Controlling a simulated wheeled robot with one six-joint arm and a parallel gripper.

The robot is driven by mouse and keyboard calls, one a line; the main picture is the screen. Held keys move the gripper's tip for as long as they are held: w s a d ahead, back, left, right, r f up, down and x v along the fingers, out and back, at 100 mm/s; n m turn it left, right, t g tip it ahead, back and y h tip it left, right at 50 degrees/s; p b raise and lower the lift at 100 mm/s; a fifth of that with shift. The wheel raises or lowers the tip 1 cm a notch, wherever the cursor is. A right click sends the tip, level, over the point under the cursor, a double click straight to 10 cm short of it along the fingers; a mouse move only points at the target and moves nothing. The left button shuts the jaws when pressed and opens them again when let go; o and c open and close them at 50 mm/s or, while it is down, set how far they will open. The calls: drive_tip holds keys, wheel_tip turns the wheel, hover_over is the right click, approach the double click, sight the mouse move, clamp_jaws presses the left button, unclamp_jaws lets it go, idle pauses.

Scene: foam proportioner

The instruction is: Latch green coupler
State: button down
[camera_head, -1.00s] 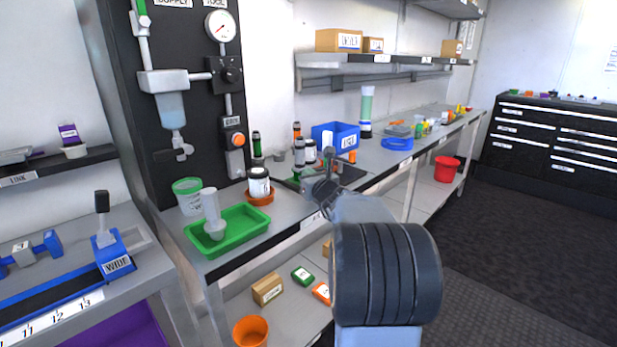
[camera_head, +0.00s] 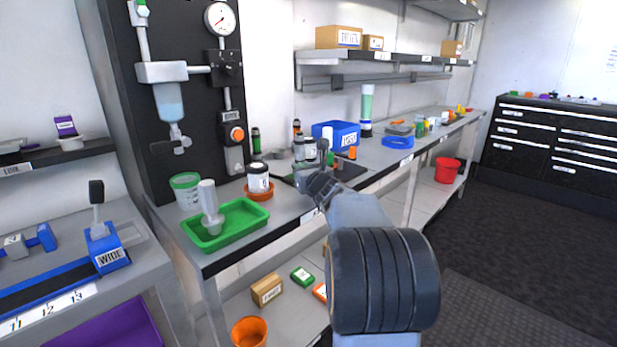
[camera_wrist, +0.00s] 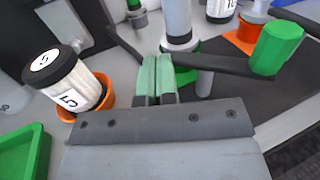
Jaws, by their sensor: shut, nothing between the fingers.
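In the wrist view, a bright green knob (camera_wrist: 277,48) sits on the end of a dark lever (camera_wrist: 222,64), right of my gripper. A green ring (camera_wrist: 186,76) shows low beside the fingers, partly hidden by them. A pale cylinder with a grey collar (camera_wrist: 179,40) stands upright just beyond the fingertips. My gripper (camera_wrist: 155,62) is shut and empty, its pale green fingers together. Whether they touch the lever is unclear. In the head view, my gripper (camera_head: 322,150) is over the dark mat (camera_head: 350,169) on the bench, and the coupler is mostly hidden behind it.
A white jar with a black lid (camera_head: 258,177) stands in an orange dish (camera_head: 259,194) left of my gripper. A green tray (camera_head: 226,226) is nearer the bench's front left. A blue bin (camera_head: 336,135) and several bottles stand behind. The floor at right is clear.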

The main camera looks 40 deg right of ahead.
drive_tip(key=shift+w+f+b, duration=0.1)
drive_tip(key=shift+w+b, duration=1)
drive_tip(key=shift+w, duration=0.2)
drive_tip(key=shift+s+a+b, duration=0.2)
drive_tip(key=shift+a+b, duration=0.05)
drive_tip(key=shift+b, duration=0.2)
drive_tip(key=s+a+b, duration=0.1)
drive_tip(key=s+a, duration=0.1)
drive_tip(key=a, duration=0.1)
drive_tip(key=s+a+b, duration=0.1)
drive_tip(key=s+a, duration=0.2)
drive_tip(key=a, duration=0.1)
drive_tip(key=s+a+b, duration=0.1)
drive_tip(key=s+a, duration=0.1)
drive_tip(key=a, duration=0.1)
drive_tip(key=shift+s+a, duration=0.2)
drive_tip(key=shift+a, duration=0.1)
drive_tip(key=shift+s+a, duration=0.15)
